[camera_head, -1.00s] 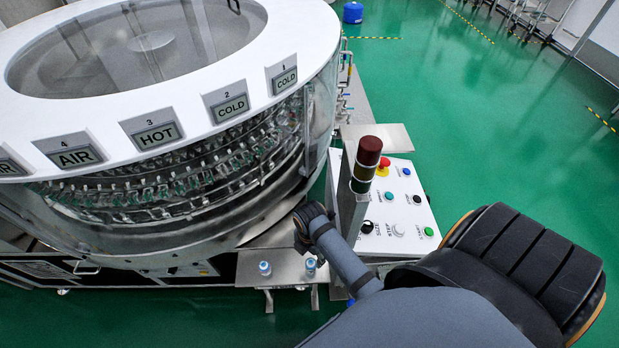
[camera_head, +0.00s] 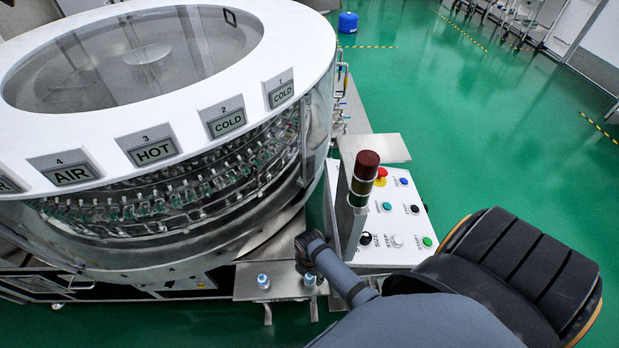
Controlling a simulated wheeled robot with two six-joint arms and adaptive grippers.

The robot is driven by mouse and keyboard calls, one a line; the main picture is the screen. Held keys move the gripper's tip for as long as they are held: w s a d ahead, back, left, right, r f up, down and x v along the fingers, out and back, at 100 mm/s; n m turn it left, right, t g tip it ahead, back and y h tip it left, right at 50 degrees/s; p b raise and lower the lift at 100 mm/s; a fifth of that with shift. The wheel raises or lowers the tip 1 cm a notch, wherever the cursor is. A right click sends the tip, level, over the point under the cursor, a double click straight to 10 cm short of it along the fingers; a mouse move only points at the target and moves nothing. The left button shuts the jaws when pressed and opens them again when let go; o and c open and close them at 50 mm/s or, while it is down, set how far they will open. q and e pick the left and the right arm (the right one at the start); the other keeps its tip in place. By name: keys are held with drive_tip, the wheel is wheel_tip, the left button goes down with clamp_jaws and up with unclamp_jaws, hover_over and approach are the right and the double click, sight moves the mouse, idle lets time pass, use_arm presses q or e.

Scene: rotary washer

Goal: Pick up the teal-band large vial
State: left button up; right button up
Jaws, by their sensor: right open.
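Two small vials with bluish tops stand upright on a metal shelf (camera_head: 243,291) below the washer. The left vial (camera_head: 263,281) is fully in view. The right vial (camera_head: 309,279) is close under my right gripper and partly covered by it. The bands are too small to tell which vial is the teal-band large one. My right gripper (camera_head: 308,262) is open, seen from above at the end of my arm, just above the right vial. Its fingertips are mostly hidden, and I cannot tell whether they touch the vial. My left gripper is out of view.
The round rotary washer (camera_head: 150,260) fills the left side. A control panel (camera_head: 405,215) with buttons and a signal tower (camera_head: 363,180) stands close to the right of my right gripper. Green floor (camera_head: 480,130) is open at the right.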

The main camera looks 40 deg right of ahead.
drive_tip(key=shift+w+f, duration=0.1)
drive_tip(key=shift+f, duration=0.85)
drive_tip(key=c, duration=1.3)
